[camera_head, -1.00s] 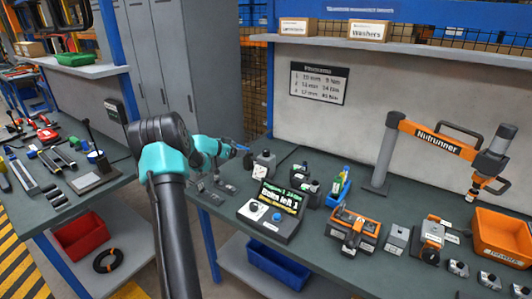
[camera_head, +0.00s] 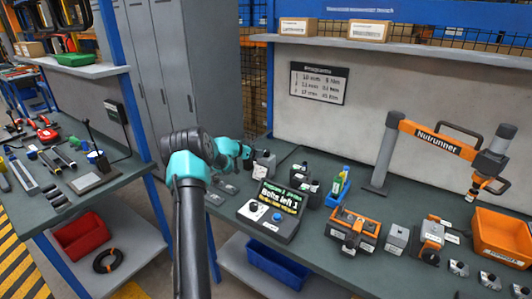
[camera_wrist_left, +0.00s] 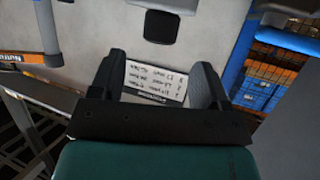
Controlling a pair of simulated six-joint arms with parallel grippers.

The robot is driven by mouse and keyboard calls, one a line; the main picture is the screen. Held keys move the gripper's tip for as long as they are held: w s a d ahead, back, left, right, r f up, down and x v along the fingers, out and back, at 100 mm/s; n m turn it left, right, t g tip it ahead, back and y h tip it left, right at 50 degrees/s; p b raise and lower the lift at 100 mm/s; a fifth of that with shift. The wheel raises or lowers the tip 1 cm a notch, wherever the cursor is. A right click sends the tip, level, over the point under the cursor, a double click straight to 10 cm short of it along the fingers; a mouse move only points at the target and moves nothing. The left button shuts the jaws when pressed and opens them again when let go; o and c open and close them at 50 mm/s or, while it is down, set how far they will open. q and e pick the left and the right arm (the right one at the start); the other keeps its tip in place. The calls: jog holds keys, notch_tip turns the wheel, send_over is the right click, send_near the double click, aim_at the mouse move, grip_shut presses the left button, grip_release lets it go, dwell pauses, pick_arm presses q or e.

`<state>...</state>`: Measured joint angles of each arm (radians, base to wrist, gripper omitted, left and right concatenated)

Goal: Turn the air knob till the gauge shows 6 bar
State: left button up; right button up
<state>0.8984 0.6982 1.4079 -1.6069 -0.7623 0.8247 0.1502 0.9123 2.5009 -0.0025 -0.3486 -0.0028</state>
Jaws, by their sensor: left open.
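My left gripper (camera_head: 248,152) is small at the end of the left arm, beside a grey block (camera_head: 265,162) at the bench's back left. In the left wrist view my left gripper (camera_wrist_left: 157,80) has its fingers wide apart with nothing between them; it faces the wall. The grey block is partly hidden by the arm and display, and I cannot tell if it carries the air knob or gauge. A control box (camera_head: 285,228) with a lit display (camera_head: 278,197) stands in front; its front has a white round part (camera_head: 257,211) and a blue button (camera_head: 277,217). No gauge reading is legible.
A dark tool holder (camera_head: 305,187) and a blue bin with bottles (camera_head: 338,190) stand right of the display. The orange Nutrunner arm (camera_head: 435,142) reaches over the right side. A chart (camera_head: 319,83) hangs on the wall. A side bench (camera_head: 130,182) is at left.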

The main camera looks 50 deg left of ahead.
aim_at(266, 150)
pick_arm(q)
jog(key=x, duration=0.7)
jog(key=shift+w, duration=0.15)
jog(key=c, duration=0.9)
